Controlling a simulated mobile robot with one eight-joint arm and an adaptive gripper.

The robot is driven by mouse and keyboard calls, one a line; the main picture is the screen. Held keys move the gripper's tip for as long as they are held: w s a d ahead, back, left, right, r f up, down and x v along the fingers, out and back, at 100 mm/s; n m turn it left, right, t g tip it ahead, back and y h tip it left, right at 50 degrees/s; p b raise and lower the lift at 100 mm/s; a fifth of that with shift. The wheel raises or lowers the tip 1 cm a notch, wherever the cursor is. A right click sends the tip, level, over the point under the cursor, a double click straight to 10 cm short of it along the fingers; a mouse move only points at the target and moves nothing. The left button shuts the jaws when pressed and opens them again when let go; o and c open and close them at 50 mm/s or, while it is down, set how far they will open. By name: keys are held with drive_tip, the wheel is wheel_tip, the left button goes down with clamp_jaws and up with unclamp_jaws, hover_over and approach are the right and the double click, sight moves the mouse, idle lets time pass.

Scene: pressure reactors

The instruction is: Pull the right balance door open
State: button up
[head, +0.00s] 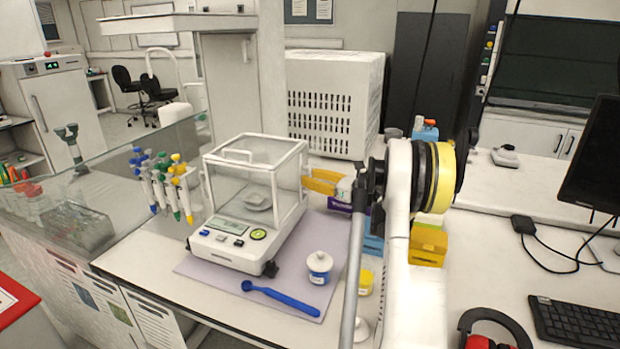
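The balance (228,241) stands on a lilac mat (318,222), with a clear glass case around its weighing pan (257,199). The right balance door (291,193) is the glass side panel on the case's right. It looks in place, with no clear gap along its edges.
A white jar (319,266), a blue spatula (280,298) and a small dark object (270,269) are in front of the balance. A yellow-lidded jar (365,282) stands right of the mat. A pipette rack (165,187) stands left. A perforated white box (334,103) stands behind.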

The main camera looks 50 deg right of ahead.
drive_tip(key=s+d, duration=0.2)
drive_tip(key=s, duration=0.9)
drive_tip(key=shift+s+d, duration=0.15)
drive_tip(key=shift+s, duration=0.1)
